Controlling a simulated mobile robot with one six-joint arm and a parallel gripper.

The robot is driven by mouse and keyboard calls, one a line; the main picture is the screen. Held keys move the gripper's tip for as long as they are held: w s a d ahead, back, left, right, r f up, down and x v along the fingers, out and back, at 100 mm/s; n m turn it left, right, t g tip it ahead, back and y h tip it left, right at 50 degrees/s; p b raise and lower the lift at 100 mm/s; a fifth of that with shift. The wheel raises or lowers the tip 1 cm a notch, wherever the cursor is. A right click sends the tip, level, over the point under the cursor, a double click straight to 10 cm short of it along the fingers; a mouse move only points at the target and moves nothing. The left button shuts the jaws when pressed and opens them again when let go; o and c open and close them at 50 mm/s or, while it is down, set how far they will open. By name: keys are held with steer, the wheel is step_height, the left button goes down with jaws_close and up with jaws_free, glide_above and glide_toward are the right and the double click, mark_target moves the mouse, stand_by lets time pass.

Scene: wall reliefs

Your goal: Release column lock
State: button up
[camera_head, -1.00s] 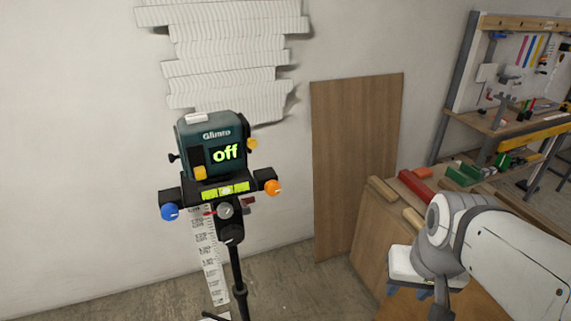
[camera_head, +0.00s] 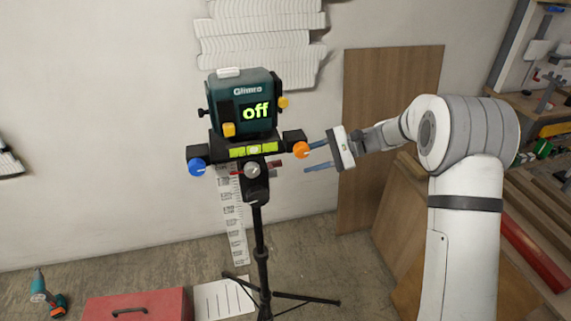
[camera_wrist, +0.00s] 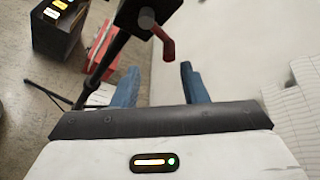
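A dark green laser level (camera_head: 240,108) with an "off" display sits on a black mount on a tripod column (camera_head: 261,240). Under the mount are a grey round knob with a small red pointer (camera_head: 252,169) and a dark red lever (camera_head: 276,166) on the column's right side. A red lever (camera_wrist: 167,46) hangs from the black mount in the wrist view. I cannot tell for certain which part is the column lock. My gripper (camera_head: 308,158) is open and empty, right of the mount. Its blue fingers also show in the wrist view (camera_wrist: 160,68), apart from the red lever.
A blue knob (camera_head: 196,167) and an orange knob (camera_head: 301,150) end the mount's arms; the orange one is close to my upper finger. Tripod legs (camera_head: 290,296) spread on the floor. A red toolbox (camera_head: 140,306) and a drill (camera_head: 46,292) are lower left. Boards (camera_head: 388,120) stand at right.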

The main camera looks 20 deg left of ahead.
mark_target(281, 163)
steer(key=shift+y, duration=0.4)
steer(key=x, duration=0.3)
steer(key=w+x, duration=0.1)
steer(key=x, duration=0.5)
steer(key=shift+w+a+f+p, duration=0.1)
steer(key=shift+w+f+p, duration=0.2)
steer(key=shift+w, duration=0.1)
jaws_close()
